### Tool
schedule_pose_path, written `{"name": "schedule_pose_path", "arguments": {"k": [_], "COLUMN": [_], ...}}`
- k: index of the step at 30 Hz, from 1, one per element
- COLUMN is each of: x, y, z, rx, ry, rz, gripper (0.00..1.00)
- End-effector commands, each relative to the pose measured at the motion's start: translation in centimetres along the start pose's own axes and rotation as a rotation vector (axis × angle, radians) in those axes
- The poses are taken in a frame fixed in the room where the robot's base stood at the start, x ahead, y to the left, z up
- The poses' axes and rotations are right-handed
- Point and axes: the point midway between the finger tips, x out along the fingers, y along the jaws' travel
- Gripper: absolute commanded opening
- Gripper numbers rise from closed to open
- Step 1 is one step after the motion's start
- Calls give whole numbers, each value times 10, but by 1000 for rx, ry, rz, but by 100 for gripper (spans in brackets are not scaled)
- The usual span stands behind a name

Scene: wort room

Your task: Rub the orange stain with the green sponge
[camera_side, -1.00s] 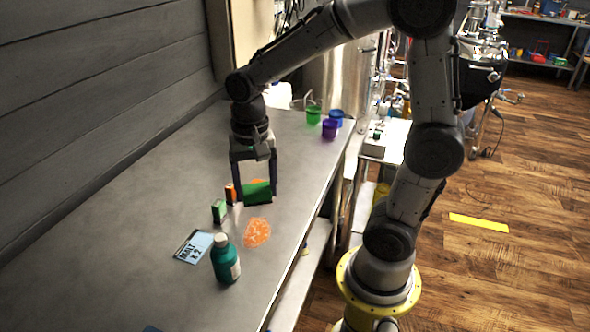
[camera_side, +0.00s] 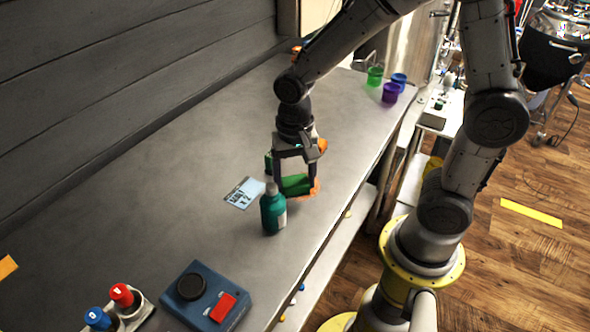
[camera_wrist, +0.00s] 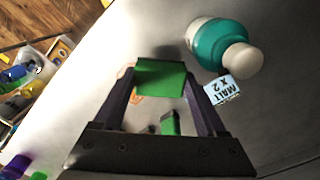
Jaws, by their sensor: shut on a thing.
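My gripper (camera_side: 297,183) is shut on the green sponge (camera_side: 295,185) and holds it low over the grey bench, by the orange stain (camera_side: 312,191). The sponge and fingers hide much of the stain; its orange edge shows at the right and front. I cannot tell for sure whether the sponge touches the bench. In the wrist view the sponge (camera_wrist: 160,78) spans both fingertips, with bits of orange (camera_wrist: 136,98) beside it. A second orange patch (camera_side: 322,146) shows behind the gripper.
A teal bottle (camera_side: 272,212) stands close at the front left of the sponge. A blue-white card (camera_side: 244,193) lies left. A small green block (camera_wrist: 169,122) is behind the sponge. Cups (camera_side: 375,77) stand far back. A blue box (camera_side: 207,297) with a red button is at the front.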

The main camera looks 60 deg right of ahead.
Motion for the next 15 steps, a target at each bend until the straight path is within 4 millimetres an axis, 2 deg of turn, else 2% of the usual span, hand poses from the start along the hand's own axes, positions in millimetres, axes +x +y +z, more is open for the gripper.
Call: {"name": "schedule_pose_path", "arguments": {"k": [10, 11, 15], "x": [38, 35, 35], "y": [2, 4, 13], "z": [-1, -5, -14], "rx": [2, 4, 4], "ry": [-3, 0, 0], "rz": [4, 0, 1], "gripper": [30, 23, 22]}}
